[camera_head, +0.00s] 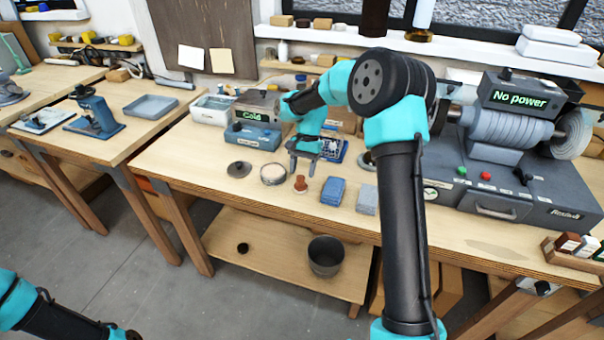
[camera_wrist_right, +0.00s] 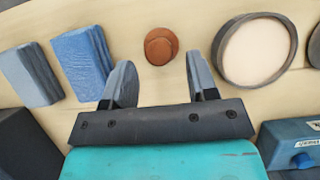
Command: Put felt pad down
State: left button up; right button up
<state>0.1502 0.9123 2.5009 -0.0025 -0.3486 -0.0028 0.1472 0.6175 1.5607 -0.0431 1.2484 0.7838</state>
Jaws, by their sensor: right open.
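My right gripper (camera_head: 303,166) is open and empty above the bench, and its spread fingers also show in the right wrist view (camera_wrist_right: 160,75). A small red-brown round piece (camera_head: 300,183) sits on the bench just in front of the fingers. In the right wrist view this piece (camera_wrist_right: 161,45) lies beyond the gap between the fingertips, apart from them. A blue pad-like block (camera_head: 334,190) and a grey one (camera_head: 367,199) lie beside it. I cannot tell which of these is the felt pad. My left arm shows at the lower left; its gripper is out of view.
A round, dark-rimmed dish (camera_head: 273,174) and a dark disc (camera_head: 239,169) lie left of the brown piece. The grey polishing machine (camera_head: 500,190) fills the right side. The front bench edge is mostly clear.

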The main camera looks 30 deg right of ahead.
jog(key=v, duration=1)
jog(key=shift+r, duration=0.15)
